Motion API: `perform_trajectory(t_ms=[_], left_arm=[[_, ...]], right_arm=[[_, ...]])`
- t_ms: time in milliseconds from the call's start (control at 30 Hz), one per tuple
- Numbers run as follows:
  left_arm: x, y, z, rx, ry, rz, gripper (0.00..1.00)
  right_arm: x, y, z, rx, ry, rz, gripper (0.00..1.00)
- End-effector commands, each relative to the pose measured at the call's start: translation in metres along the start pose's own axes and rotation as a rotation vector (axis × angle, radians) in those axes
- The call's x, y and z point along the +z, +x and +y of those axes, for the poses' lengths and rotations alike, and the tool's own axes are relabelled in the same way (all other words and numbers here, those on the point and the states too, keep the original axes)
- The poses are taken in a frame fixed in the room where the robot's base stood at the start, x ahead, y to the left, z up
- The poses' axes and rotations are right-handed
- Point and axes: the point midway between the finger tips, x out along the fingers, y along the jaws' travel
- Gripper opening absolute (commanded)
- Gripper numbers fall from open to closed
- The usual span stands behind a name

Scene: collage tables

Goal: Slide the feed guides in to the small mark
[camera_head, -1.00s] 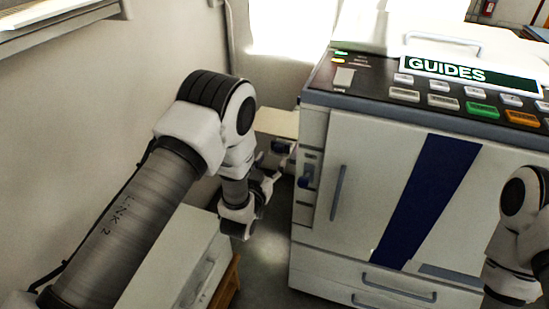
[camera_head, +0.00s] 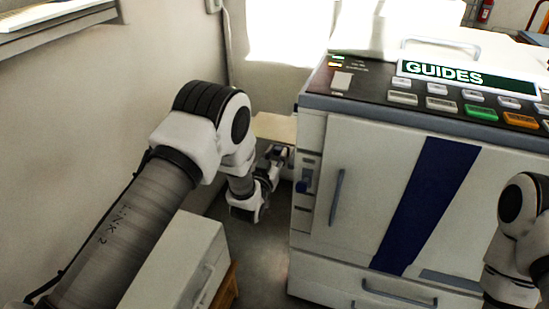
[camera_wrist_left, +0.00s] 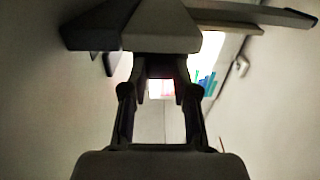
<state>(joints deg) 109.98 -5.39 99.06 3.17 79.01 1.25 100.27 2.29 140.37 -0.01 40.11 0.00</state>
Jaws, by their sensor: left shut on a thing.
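The copier's beige feed tray (camera_head: 275,126) sticks out from the machine's left side in the head view. My left gripper (camera_head: 277,153) is at the tray's near edge, small and partly hidden by its own wrist. In the left wrist view my left gripper (camera_wrist_left: 160,88) is shut on a grey angular part (camera_wrist_left: 160,38), which looks like a feed guide. The grip itself is dark there. The small mark and the other guide cannot be made out. My right gripper is out of view; only part of my right arm shows at the right edge.
The white copier (camera_head: 365,190) fills the right, with a panel display reading GUIDES (camera_head: 444,73). A white cabinet (camera_head: 185,255) stands below my left arm. The wall is close on the left.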

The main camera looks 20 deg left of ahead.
Motion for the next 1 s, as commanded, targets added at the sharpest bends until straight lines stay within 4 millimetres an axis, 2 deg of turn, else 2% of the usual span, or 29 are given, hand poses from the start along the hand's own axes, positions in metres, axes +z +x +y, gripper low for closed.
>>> perform_trajectory(t_ms=[100, 233, 533, 567, 600, 633, 1000], left_arm=[[0.003, 0.024, 0.0, -0.001, -0.001, 0.005, 0.0], [0.002, 0.043, 0.0, 0.0, -0.001, 0.004, 0.0], [0.0, 0.047, 0.0, 0.0, 0.0, -0.001, 0.0], [0.0, 0.047, 0.0, 0.0, 0.0, -0.001, 0.32], [0.0, 0.046, 0.0, 0.0, 0.0, -0.001, 0.46], [0.0, 0.046, 0.0, 0.0, 0.0, -0.001, 0.54], [0.0, 0.042, 0.0, 0.0, 0.0, 0.0, 0.54]], right_arm=[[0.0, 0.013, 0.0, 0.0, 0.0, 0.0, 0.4], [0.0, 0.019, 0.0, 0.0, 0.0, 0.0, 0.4], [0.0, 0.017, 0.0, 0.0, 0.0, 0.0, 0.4], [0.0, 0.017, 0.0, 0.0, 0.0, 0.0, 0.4], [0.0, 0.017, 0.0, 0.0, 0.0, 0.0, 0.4], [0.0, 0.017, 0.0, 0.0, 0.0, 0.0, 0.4], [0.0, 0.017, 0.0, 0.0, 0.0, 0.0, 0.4]])
